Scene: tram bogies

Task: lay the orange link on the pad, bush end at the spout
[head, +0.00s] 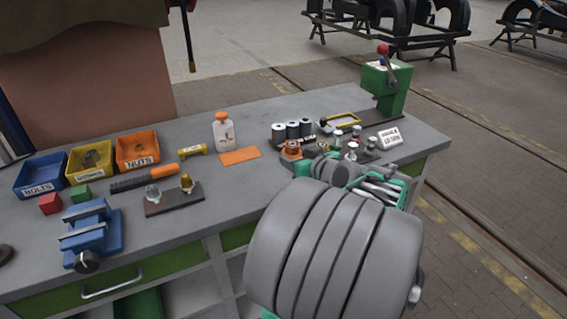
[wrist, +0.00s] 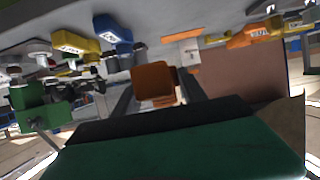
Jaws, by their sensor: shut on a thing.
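My gripper (wrist: 157,92) is shut on the orange link (wrist: 153,80), whose blocky end shows between the two dark fingers in the wrist view. In the head view an orange piece with a round end (head: 291,148) shows at my gripper (head: 302,160), and my arm hides much of that area. I cannot tell which end is the bush end. A flat orange pad (head: 240,156) lies on the grey bench, left of my gripper and apart from it. A white bottle (head: 223,132) with an orange cap stands just behind the pad; I cannot make out a spout clearly.
Several dark cylinders (head: 292,130) stand behind my gripper. A green press (head: 388,85) with a red knob is at the back right. Blue, yellow and orange bins (head: 138,150), a blue vise (head: 90,232) and a stand (head: 173,198) are left. Bare bench lies in front of the pad.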

